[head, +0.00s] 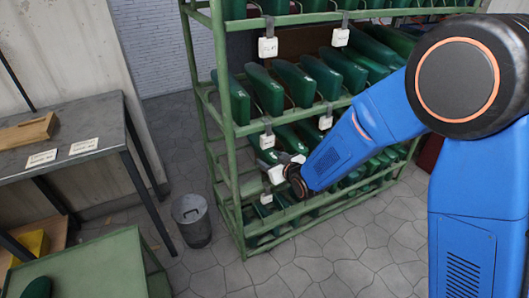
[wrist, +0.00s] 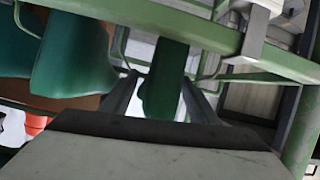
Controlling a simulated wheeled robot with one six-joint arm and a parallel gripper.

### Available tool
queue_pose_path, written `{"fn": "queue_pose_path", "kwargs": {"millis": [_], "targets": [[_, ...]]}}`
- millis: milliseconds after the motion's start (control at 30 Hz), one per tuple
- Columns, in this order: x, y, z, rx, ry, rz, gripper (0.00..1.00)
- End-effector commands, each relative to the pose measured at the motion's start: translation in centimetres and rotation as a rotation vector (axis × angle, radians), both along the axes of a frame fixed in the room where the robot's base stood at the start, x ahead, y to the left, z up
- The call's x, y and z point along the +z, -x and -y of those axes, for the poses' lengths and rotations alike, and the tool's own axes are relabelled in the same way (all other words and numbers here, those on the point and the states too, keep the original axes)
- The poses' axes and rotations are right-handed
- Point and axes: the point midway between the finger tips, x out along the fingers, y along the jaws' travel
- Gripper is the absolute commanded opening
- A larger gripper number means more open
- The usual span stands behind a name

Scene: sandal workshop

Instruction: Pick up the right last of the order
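Green lasts (head: 290,82) stand in rows on a green metal rack (head: 222,120); which one belongs to the order cannot be told from the labels. My gripper (head: 272,168) reaches into the rack at a lower row, near its left end. In the wrist view, a dark green last (wrist: 165,80) sits between the two fingers of my gripper (wrist: 160,85). The fingers are apart, and a gap shows on the left side of this last. Another, wider green last (wrist: 75,55) is to the left. The lasts behind my arm are hidden.
A green rack bar (wrist: 190,30) crosses above the fingers in the wrist view. White tags (head: 268,47) hang on the shelf edges. A grey bin (head: 192,220) stands left of the rack. A table (head: 80,130) with cards and a wooden tray (head: 28,132) is at left.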

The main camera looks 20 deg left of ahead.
Motion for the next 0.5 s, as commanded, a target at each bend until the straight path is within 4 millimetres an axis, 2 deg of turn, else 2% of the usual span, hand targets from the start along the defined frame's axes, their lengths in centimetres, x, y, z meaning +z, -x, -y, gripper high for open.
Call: {"fn": "queue_pose_path", "kwargs": {"millis": [33,133,500], "targets": [[0.0,0.0,0.01,0.0,0.0,0.0,0.41],[0.0,0.01,0.01,0.0,0.0,0.0,0.17],[0.36,-0.02,-0.01,0.0,-0.002,0.001,0.16]]}}
